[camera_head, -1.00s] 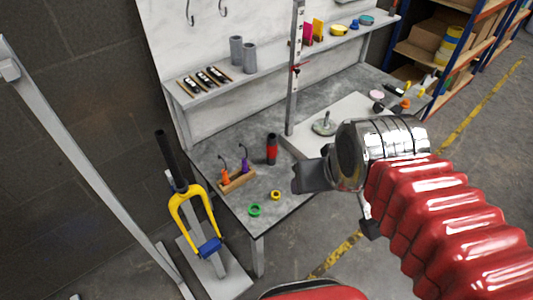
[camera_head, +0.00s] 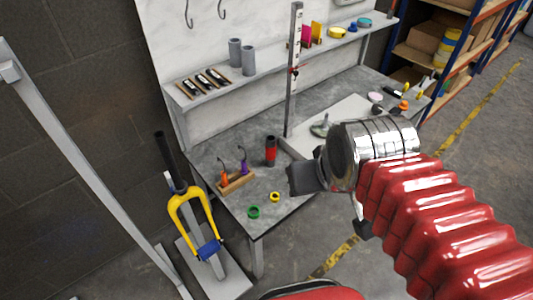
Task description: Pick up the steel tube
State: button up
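Two grey upright cylinders, the left tube (camera_head: 235,52) and the right tube (camera_head: 249,57), stand close together on the shelf behind the bench. I cannot tell which one is the steel tube, or whether they are steel. My gripper (camera_head: 298,178) is a dark block at the end of my red and silver arm. It hangs over the bench's front edge, below and to the right of the tubes and well apart from them. Its fingers are seen side-on, so their opening is unclear. No held object is visible.
A tall upright post (camera_head: 294,75) stands on the bench right of the tubes. A black and red bottle (camera_head: 270,151), a wooden holder with tools (camera_head: 237,182) and two rings, green (camera_head: 253,211) and yellow (camera_head: 274,197), are on the bench. A yellow fork (camera_head: 187,207) stands at left.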

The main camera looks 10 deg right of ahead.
aim_at(271, 139)
jog(key=u, duration=4.2)
jog(key=k, duration=1.05)
jog(key=u, duration=0.05)
